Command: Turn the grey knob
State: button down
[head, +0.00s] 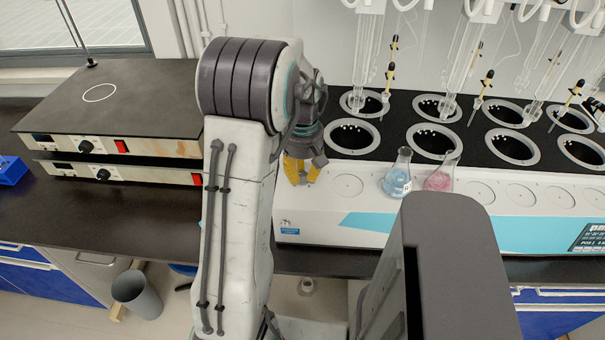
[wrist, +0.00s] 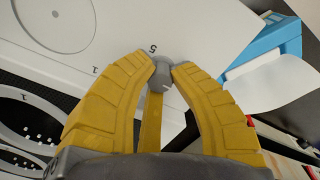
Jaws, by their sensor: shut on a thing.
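The grey knob (wrist: 158,78) shows in the wrist view between my fingertips, on the white face of the distiller, beside a printed "5". My gripper (wrist: 162,66) has yellow fingers, and they are shut on the knob from both sides. In the head view my gripper (head: 302,172) is at the left end of the distiller (head: 300,222). The knob cannot be seen in the head view; my arm and gripper are in front of that area.
Two flasks, one blue (head: 397,180) and one pink (head: 440,178), stand on the distiller's front ledge. Glassware hangs over its round openings. Two stacked hotplates (head: 110,105) stand on the bench at left. A grey bin (head: 137,293) is on the floor.

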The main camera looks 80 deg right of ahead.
jog(key=m, duration=0.5)
jog(key=shift+f+m, duration=0.1)
jog(key=shift+m, duration=0.2)
jog(key=m, duration=0.6)
jog(key=shift+a+b, duration=0.1)
jog(key=shift+b, duration=0.2)
jog(key=m, duration=0.5)
jog(key=shift+m, duration=0.4)
jog(key=m, duration=0.5)
jog(key=shift+m, duration=0.4)
jog(key=c, duration=1.1)
grip_release()
jog(key=shift+r, duration=0.25)
